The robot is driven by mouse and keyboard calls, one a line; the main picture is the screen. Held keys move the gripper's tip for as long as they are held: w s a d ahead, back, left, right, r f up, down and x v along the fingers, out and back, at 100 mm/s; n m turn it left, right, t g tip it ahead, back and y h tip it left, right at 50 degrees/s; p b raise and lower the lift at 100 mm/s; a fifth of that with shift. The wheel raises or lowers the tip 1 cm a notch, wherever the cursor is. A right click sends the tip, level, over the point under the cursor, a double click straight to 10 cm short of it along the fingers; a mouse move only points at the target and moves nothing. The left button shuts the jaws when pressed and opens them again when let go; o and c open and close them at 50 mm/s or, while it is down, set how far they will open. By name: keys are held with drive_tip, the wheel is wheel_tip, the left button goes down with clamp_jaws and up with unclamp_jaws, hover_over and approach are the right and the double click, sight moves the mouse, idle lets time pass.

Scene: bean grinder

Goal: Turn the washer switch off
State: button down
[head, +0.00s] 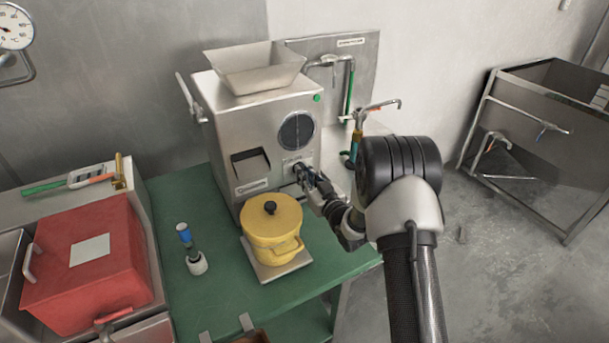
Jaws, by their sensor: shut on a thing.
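The grey metal machine (230,125) stands on the green table, with a hopper on top and a round dark disc on its front. A small dark switch (297,166) sits low on the right of its front face, below a small label. My gripper (303,176) reaches in from the right and is shut on the switch. The fingers cover part of it, so its exact setting is hard to tell. A small green light (317,98) shows near the machine's upper right corner.
A yellow lidded pot (271,228) stands on a plate just left of my gripper. A red box (85,265) is at the far left. Taps (362,115) and hoses rise behind my arm.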

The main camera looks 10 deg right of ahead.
idle(0.4)
drive_tip(key=c, duration=1.7)
unclamp_jaws()
drive_tip(key=v, duration=1.2)
drive_tip(key=shift+r, duration=0.1)
